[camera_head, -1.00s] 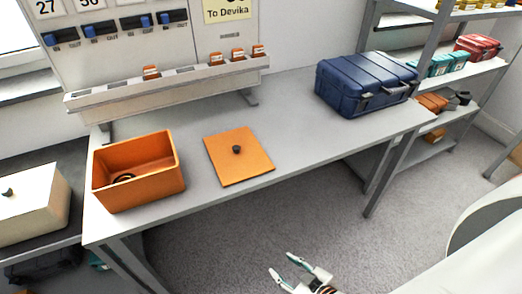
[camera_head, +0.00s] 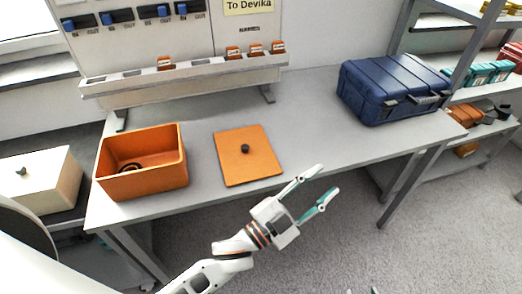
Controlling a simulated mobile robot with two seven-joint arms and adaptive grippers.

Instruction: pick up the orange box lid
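The orange box lid (camera_head: 240,170), a flat square with a dark round knob (camera_head: 245,148), lies on the grey table near its front edge. The open orange box (camera_head: 150,185) stands to its left with a dark coiled item (camera_head: 130,168) inside. My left gripper (camera_head: 329,179) is open and empty, in front of the table edge, to the right of the lid and apart from it. Only two separate fingertips of my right gripper (camera_head: 362,291) show at the bottom edge; the rest is out of view.
A blue case (camera_head: 385,95) stands at the right of the table (camera_head: 310,115). A panel with a slotted ledge (camera_head: 190,80) stands behind the lid. A cream box (camera_head: 42,185) is at the left. A shelf rack (camera_head: 440,60) is at the right.

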